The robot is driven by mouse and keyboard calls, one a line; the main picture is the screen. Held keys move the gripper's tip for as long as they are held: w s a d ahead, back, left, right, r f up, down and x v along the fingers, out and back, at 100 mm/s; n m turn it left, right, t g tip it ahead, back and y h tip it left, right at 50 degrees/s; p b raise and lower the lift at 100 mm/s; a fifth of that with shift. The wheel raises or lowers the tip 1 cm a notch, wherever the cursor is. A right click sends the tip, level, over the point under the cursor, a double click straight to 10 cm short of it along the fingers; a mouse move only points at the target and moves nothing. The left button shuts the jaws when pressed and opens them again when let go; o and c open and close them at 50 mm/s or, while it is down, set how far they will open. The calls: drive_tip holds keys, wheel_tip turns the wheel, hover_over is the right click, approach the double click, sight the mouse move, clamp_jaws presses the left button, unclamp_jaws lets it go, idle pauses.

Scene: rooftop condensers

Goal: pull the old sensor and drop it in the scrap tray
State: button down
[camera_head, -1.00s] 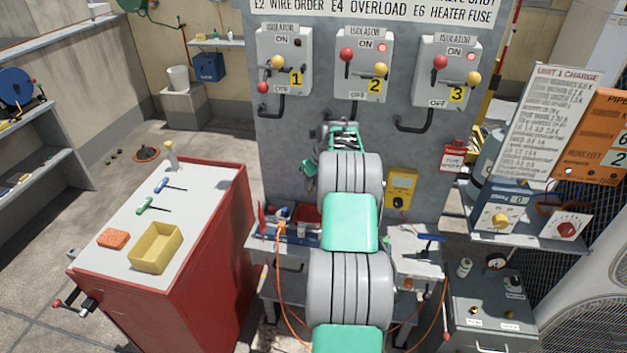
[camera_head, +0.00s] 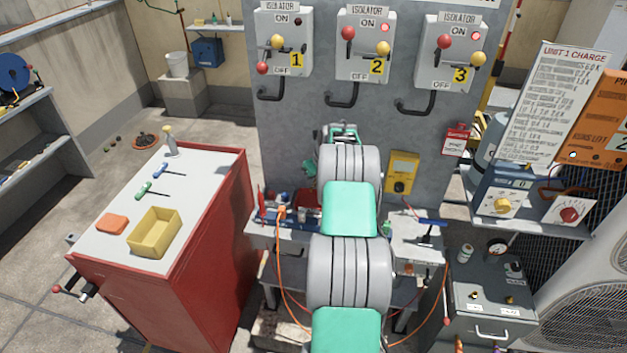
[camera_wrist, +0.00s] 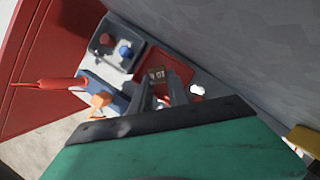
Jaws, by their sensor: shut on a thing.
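My gripper (camera_wrist: 157,92) is shut on a small brownish block with pale figures, the old sensor (camera_wrist: 157,74), in the wrist view. The fingers and block appear over or in front of a red tray (camera_wrist: 181,90), the likely scrap tray; the height gap is hard to judge. In the head view the red tray (camera_head: 306,198) shows only in part on the bench, left of my arm. My arm hides the fingertips and the sensor there.
A grey bin (camera_wrist: 135,62) with a red and a blue piece is beside the tray. An orange connector (camera_head: 281,212) with a cable sits on the bench. The grey panel (camera_head: 410,140) rises behind. A red cabinet (camera_head: 205,270) stands left, carrying a yellow bin (camera_head: 155,233).

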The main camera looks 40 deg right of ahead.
drive_tip(key=c, duration=1.2)
unclamp_jaws()
drive_tip(key=shift+r, duration=0.1)
drive_tip(key=b+v, duration=0.2)
drive_tip(key=v, duration=0.5)
drive_tip(key=shift+s+r, duration=0.15)
drive_tip(key=shift+r, duration=0.2)
